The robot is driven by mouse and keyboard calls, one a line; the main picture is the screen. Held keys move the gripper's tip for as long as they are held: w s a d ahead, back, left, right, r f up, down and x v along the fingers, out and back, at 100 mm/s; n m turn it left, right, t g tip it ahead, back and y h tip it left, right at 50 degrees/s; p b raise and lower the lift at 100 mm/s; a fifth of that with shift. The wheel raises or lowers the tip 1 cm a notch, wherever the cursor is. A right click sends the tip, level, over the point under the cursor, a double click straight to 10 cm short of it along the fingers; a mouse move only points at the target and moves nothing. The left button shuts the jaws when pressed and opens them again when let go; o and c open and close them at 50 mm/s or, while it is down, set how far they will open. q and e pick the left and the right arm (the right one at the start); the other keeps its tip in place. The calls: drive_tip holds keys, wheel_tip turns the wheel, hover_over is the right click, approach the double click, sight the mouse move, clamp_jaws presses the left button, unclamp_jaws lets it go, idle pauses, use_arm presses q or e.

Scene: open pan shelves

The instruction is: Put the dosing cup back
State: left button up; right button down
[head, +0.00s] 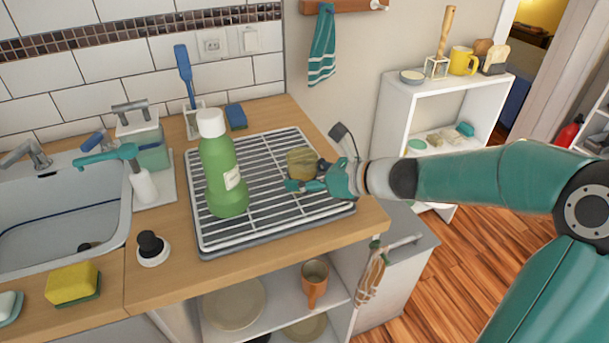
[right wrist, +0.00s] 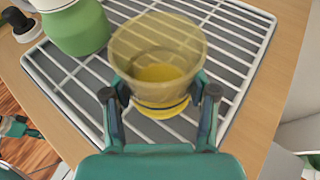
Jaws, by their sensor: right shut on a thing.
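The dosing cup (head: 301,160) is a small see-through yellow cup. My right gripper (head: 312,180) is shut on it over the right part of the drying rack. In the right wrist view the cup (right wrist: 158,48) sits between the two fingers, held near its narrow yellow base, with its wide rim away from my palm. I cannot tell whether it touches the rack. A green bottle (head: 222,175) with a white cap (head: 210,122) stands upright on the rack, left of the cup and apart from it. A teal and dark part, perhaps my left gripper (right wrist: 18,127), shows small at the wrist view's left edge.
The wire drying rack (head: 262,222) covers much of the counter. A blue sponge (head: 236,117) is behind. The rack is bare around the cup.

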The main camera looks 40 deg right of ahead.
drive_tip(key=shift+f+b, duration=0.65)
idle(0.8)
drive_tip(key=shift+c, duration=1.2)
unclamp_jaws()
drive_tip(key=shift+p+v, duration=1.55)
drive_tip(key=shift+v, duration=2.5)
drive_tip(key=v, duration=1.2)
